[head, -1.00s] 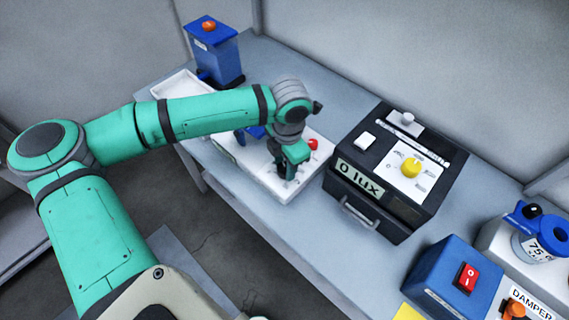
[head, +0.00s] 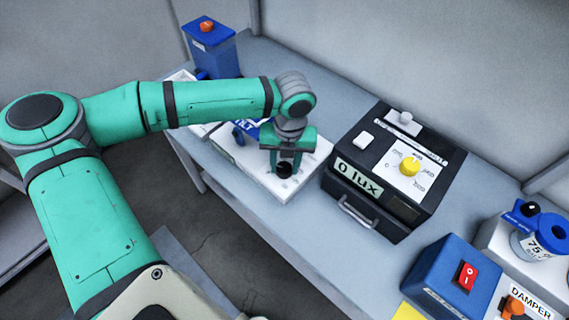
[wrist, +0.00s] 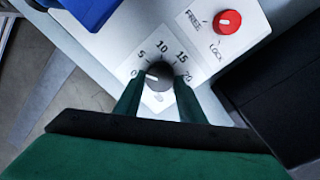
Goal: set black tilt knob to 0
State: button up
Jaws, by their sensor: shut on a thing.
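The black tilt knob (wrist: 159,74) sits on a white panel with a printed scale from 0 to 20. My gripper (wrist: 158,82) is shut on it, one finger on each side. A short white mark on the knob points left, towards the 0. In the head view the knob (head: 284,170) shows dark under my gripper (head: 285,163), on the white unit (head: 262,180). The fingers hide part of the knob's sides and come close to the scale's ends.
A red FREE/LOCK knob (wrist: 227,21) is on the same unit. A blue part (wrist: 90,8) stands beside the scale. The black 0 lux box (head: 345,200) with a yellow knob (head: 410,166) stands close to the right. A blue box with a red switch (head: 466,276) is farther right.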

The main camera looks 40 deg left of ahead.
aim_at(288, 168)
jog(key=shift+w+n, duration=0.1)
jog(key=shift+n, duration=1.5)
jog(key=o, duration=1)
jog(key=shift+o, duration=0.2)
jog(key=shift+r, duration=0.1)
notch_tip(288, 168, up, 11)
jog(key=shift+w+d+f, duration=0.2)
jog(key=shift+w+d, duration=0.05)
